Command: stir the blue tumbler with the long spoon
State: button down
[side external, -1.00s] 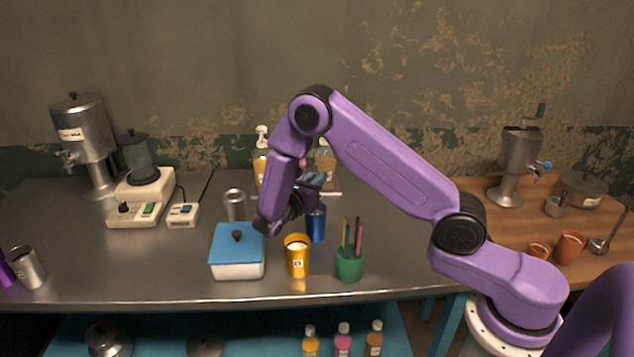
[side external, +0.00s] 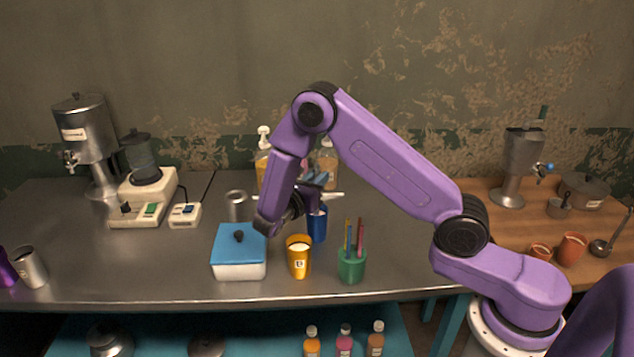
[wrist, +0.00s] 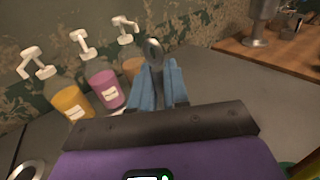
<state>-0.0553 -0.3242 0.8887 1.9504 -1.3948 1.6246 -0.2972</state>
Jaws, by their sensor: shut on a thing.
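The blue tumbler (side external: 317,226) stands upright on the steel counter, partly hidden behind my wrist and the yellow tumbler. My gripper (side external: 318,180) is above the blue tumbler in the side external view. In the wrist view its blue-grey fingers (wrist: 160,88) are shut on the long spoon (wrist: 154,52), whose rounded grey end shows between and beyond the fingertips. The spoon's lower part is hidden, so I cannot tell whether it is inside the tumbler. The tumbler does not show clearly in the wrist view.
A yellow tumbler (side external: 299,260) with white contents stands in front of the blue one. A blue-lidded box (side external: 239,262) is to the left, and a green cup of sticks (side external: 351,265) to the right. Pump bottles (wrist: 104,88) stand behind.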

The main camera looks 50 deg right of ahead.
aim_at(317, 162)
jog(key=shift+r, duration=3.15)
jog(key=shift+r, duration=2.45)
